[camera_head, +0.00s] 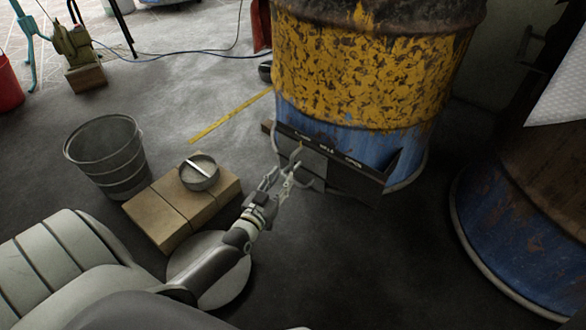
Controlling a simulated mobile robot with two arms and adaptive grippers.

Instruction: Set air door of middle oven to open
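The middle oven (360,70) is a barrel, worn yellow above and blue below, standing upright at top centre. Low on its front is a dark rail (355,182) with small white markings too small to read. A grey sliding plate, the air door (311,162), sits toward the left part of this rail, with a thin wire-like handle (297,153) at its left side. My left gripper (279,177) is just left of and below the plate, close to the handle. Its fingers look spread, with nothing held between them. Whether it touches the handle cannot be told. My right gripper is out of view.
A second blue, rusty barrel (515,225) stands at right. Left of my arm are a metal bucket (106,157) and a cardboard-coloured box (165,214) with a round tin (200,174) on it. A yellow strip (228,117) lies on the floor. Floor below the oven is clear.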

